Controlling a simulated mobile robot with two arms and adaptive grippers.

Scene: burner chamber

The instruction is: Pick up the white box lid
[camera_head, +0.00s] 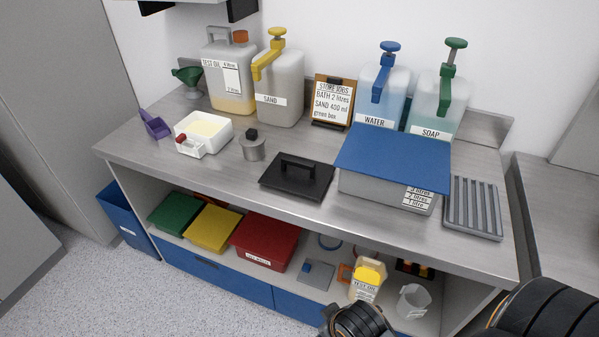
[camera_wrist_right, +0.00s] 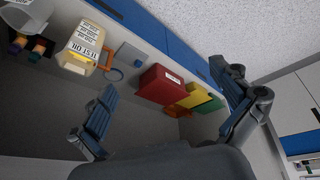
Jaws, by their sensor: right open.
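A small open white box (camera_head: 192,143) with cream contents and a red knob on its front stands at the left of the bench. No white lid shows. In the head view part of my right arm shows at the bottom right, in front of the bench. My left gripper is in neither view.
A translucent box with a blue top (camera_head: 394,158) and a ribbed grey tray (camera_head: 472,208) fill the bench's right. Dispensers line the back. The lower shelf holds a red box (camera_head: 265,242), a test oil bottle (camera_head: 367,281) and a cup.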

